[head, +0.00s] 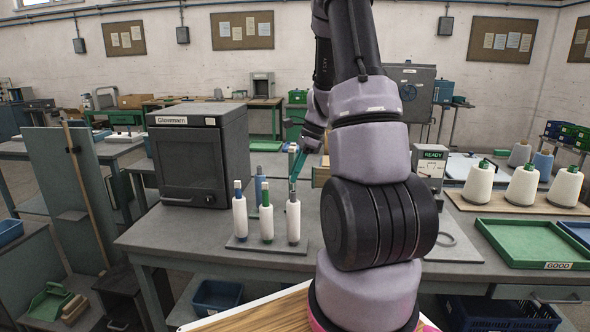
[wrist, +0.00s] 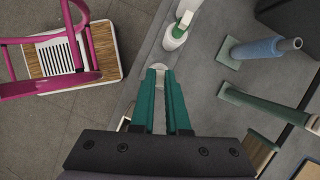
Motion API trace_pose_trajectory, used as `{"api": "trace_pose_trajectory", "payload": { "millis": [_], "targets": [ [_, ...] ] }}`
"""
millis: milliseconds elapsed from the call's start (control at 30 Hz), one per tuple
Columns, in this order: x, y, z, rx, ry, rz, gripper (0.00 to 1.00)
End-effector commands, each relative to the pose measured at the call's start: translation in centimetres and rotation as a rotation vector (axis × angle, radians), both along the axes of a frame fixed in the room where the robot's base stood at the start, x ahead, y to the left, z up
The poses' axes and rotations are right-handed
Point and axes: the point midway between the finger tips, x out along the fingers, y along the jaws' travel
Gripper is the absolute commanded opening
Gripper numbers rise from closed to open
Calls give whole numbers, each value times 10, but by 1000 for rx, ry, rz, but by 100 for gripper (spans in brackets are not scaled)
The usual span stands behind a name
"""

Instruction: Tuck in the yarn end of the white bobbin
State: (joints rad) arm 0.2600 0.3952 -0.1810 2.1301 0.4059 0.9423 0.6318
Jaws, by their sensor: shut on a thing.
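Three white bobbins stand upright on a small grey plate (head: 236,244) on the table in the head view. The left one (head: 240,218) has a blue-grey tube top, the middle one (head: 267,223) a green top, and the right one (head: 293,221) a grey top. My gripper (wrist: 160,72) has its green fingers close together around something at the right bobbin's top; its white yarn (wrist: 158,71) shows just beyond the fingertips. The green-topped bobbin (wrist: 174,40) stands beside it. No loose yarn end can be made out.
A dark oven-like box (head: 200,155) is at the left, a green tray (head: 530,244) and white cones (head: 523,185) at the right.

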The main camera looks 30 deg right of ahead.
Motion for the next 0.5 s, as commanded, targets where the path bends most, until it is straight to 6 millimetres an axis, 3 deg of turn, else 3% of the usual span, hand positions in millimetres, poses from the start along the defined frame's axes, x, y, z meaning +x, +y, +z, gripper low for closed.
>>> {"api": "trace_pose_trajectory", "payload": {
  "millis": [167, 500],
  "targets": [
    [0, 0, -14, 0, 1, 1, 0],
    [0, 0, -15, 0, -1, 2, 0]
  ]
}}
